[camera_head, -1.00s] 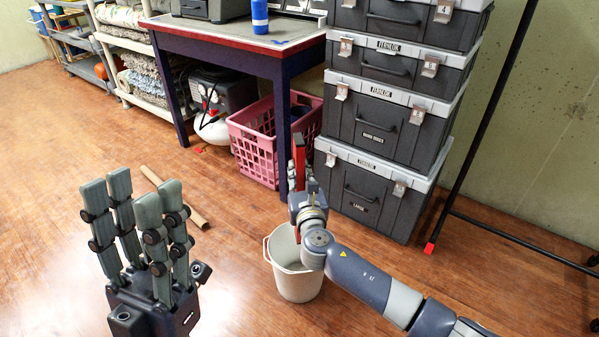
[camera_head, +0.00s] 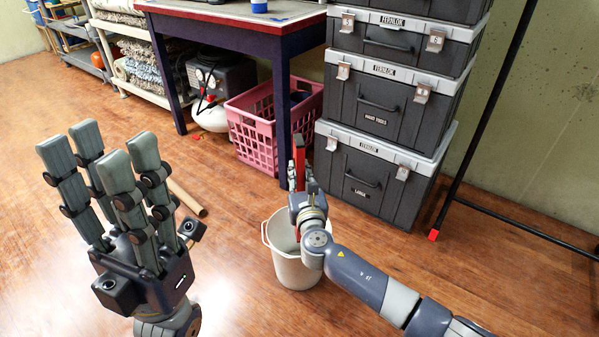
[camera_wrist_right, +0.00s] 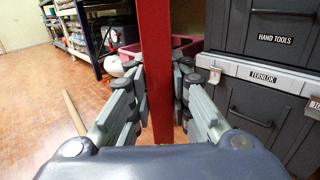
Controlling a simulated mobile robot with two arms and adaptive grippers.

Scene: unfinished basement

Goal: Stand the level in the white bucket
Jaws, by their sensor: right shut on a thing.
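The red level (camera_head: 300,160) is upright in my right gripper (camera_head: 302,180), which is shut on it. In the right wrist view the level (camera_wrist_right: 157,70) runs vertically between the fingers (camera_wrist_right: 160,95). The white bucket (camera_head: 290,272) stands on the floor below and partly behind my right gripper and forearm. These hide part of its opening and the level's lower part, so I cannot tell whether the level's lower end is inside the bucket. My left gripper (camera_head: 100,158) is open and empty, fingers upward, left of the bucket.
A stack of grey cases (camera_head: 372,180) stands behind and right of the bucket. A pink crate (camera_head: 252,135) is under the workbench (camera_head: 235,20). A cardboard tube (camera_head: 187,198) lies on the floor behind my left gripper. A black stand (camera_head: 480,130) is at the right.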

